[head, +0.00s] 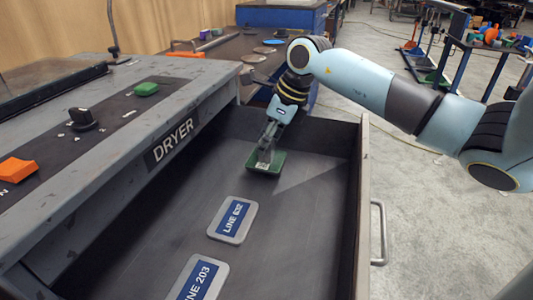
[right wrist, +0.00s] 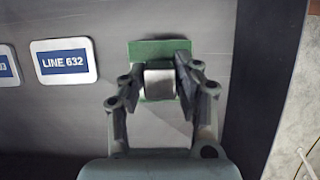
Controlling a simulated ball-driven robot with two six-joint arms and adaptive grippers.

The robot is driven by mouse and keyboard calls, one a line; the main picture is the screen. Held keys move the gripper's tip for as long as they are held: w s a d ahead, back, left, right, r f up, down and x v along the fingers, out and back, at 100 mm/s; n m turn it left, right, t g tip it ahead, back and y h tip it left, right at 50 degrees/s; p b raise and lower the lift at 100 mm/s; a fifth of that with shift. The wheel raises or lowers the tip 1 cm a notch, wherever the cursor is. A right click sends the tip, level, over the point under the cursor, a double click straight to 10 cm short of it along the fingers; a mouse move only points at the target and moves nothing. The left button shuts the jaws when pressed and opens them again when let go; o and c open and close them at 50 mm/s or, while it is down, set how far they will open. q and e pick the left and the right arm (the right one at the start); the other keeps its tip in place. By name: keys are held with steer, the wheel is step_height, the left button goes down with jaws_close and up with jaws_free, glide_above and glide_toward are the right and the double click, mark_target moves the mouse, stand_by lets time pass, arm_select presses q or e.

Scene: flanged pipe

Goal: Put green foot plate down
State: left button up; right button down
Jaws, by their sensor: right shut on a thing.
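The green foot plate (head: 265,163) is in the far part of the open drawer (head: 300,220), beyond the LINE 632 plaque. It is a flat green square with a grey metal block (right wrist: 159,80) on it. My right gripper (head: 265,152) is above the plate, pointing down, with its fingers shut on the grey block. In the right wrist view the green plate (right wrist: 150,50) shows behind the fingers (right wrist: 160,78). I cannot tell whether the plate touches the drawer floor. My left gripper is not in view.
The LINE 632 plaque (head: 232,219) and the LINE 203 plaque (head: 200,280) lie on the drawer floor, nearer than the plate. The drawer's right wall (head: 363,200) and the DRYER bench (head: 130,130) flank it. Bare floor lies around the plaques.

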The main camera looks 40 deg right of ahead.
mark_target(267, 152)
step_height(267, 152, down, 3)
steer(key=shift+r, duration=0.2)
steer(key=shift+f, duration=0.3)
steer(key=c, duration=1)
jaws_free()
steer(key=shift+f, duration=0.15)
steer(key=shift+o, duration=0.2)
steer(key=shift+r, duration=0.25)
steer(key=p+v, duration=0.1)
steer(key=v, duration=1)
steer(key=shift+s+r, duration=0.3)
steer(key=shift+d, duration=0.1)
